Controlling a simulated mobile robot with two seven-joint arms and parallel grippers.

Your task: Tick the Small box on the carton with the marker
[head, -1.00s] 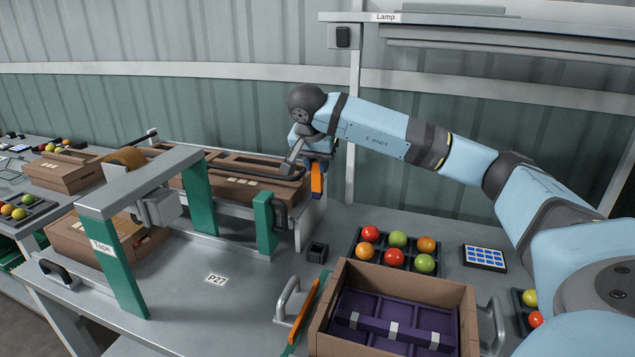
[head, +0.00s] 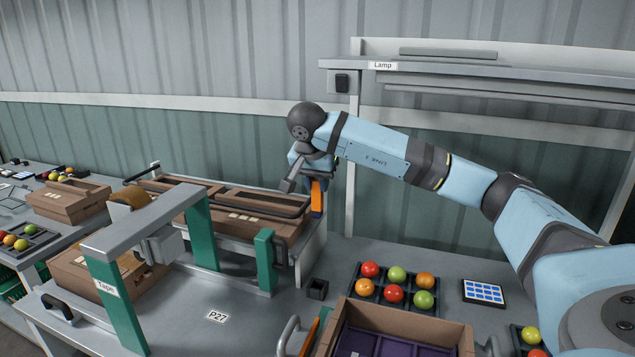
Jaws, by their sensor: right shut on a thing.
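My right gripper (head: 312,192) hangs fingers down by the right end of the long brown carton (head: 268,226) at the back of the bench. It is shut, and its wrist and fingers hide most of what it grips; I cannot make out the marker's tip. White label patches show on that carton's near side, too small to read. Another brown carton (head: 78,262) sits under the tape frame. An open brown carton (head: 440,322) with a purple divided insert stands at the front. I cannot tell which carton bears the Small box. My left gripper is not in view.
The grey and green tape frame (head: 140,222) stands at left centre, a green post (head: 265,262) below my gripper. Bench around the P27 label (head: 217,316) is clear.

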